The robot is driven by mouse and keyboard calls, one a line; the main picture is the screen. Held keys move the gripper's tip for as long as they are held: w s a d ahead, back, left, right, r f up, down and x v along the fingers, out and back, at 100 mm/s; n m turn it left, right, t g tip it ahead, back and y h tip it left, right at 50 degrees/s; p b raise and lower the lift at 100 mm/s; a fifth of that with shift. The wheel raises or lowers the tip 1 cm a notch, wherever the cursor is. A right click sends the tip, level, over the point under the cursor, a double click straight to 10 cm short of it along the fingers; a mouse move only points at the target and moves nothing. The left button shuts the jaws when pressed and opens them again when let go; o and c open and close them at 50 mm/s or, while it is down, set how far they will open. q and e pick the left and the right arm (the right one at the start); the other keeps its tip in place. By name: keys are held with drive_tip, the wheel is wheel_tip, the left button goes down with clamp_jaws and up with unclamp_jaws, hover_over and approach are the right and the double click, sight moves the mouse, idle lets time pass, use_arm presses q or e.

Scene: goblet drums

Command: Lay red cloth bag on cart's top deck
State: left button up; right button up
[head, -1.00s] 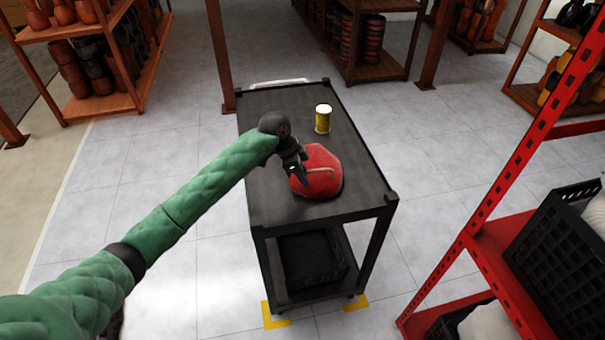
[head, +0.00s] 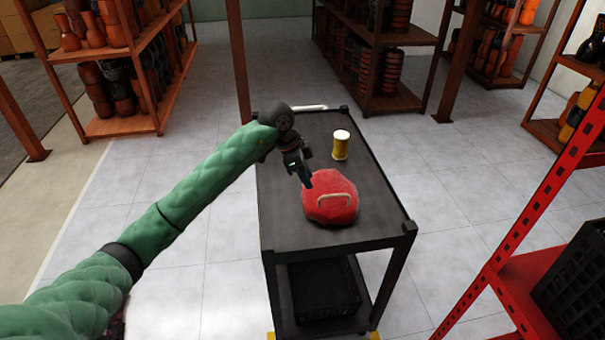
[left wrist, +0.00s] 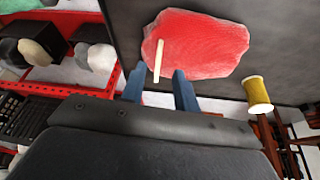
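The red cloth bag (head: 330,198) lies on the dark top deck of the cart (head: 285,226), toward its near half. Its pale handle strap shows on top. My left gripper (head: 307,180) is just above and beside the bag's upper left edge in the head view. My right gripper is in neither view.
A yellow spool with a white top (head: 341,145) stands on the deck behind the bag. A black crate (head: 322,290) sits on the cart's lower shelf. A red rack (head: 525,275) stands at the right. Wooden shelves with drums (head: 130,60) are behind. Pale floor is clear left of the cart.

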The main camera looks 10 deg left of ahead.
use_arm(q)
drive_tip(key=shift+b+v, duration=0.3)
drive_tip(key=shift+v, duration=1)
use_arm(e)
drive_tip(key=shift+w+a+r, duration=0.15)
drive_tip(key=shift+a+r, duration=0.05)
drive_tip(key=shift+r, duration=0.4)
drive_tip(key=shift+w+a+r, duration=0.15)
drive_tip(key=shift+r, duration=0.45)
